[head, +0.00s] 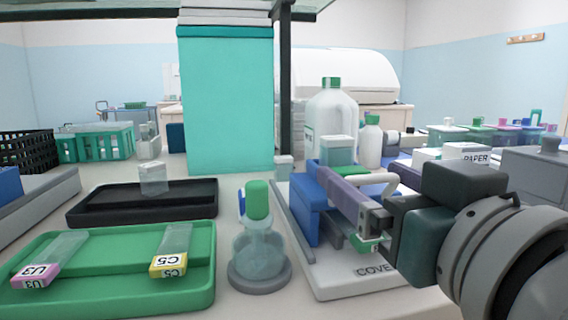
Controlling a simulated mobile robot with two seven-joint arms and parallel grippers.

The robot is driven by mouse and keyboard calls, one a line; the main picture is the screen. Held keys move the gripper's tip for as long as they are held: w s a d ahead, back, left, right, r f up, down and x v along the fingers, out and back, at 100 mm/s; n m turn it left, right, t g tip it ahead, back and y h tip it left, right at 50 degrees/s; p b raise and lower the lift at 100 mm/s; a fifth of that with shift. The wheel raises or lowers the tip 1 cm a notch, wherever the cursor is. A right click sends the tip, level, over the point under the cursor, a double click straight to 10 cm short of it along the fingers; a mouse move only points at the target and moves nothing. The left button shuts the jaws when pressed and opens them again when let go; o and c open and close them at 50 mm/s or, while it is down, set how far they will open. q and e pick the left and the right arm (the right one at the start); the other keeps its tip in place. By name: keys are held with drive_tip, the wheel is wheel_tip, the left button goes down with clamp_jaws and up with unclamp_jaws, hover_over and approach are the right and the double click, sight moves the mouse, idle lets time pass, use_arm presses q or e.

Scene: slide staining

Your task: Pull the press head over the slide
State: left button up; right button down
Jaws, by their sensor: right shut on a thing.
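The coverslip press stands at the right on a white base (335,283) lettered "COVE", the rest of the word hidden by my arm. It has a blue upright part (309,212) and a purple-grey press head (345,193) above the base. My right gripper (372,222) comes in from the right and is shut on the press head; its fingers hide part of it. A small green-labelled end (368,246), apparently of a slide, shows just under the fingers; the rest is hidden. My left gripper is not in view.
A green tray (110,296) holds slides labelled U3 (50,260) and C5 (172,250). A black tray (125,209) lies behind it. A green-capped bottle (259,240) stands close left of the press. Large bottles (331,113) stand behind.

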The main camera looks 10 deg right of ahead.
drive_tip(key=shift+c, duration=0.9)
unclamp_jaws()
drive_tip(key=shift+d+r, duration=0.1)
drive_tip(key=shift+o, duration=0.7)
drive_tip(key=shift+s, duration=0.1)
drive_tip(key=shift+d, duration=0.1)
drive_tip(key=shift+s, duration=0.6)
drive_tip(key=s, duration=0.8)
drive_tip(key=shift+s+d, duration=0.15)
drive_tip(key=shift+s, duration=0.25)
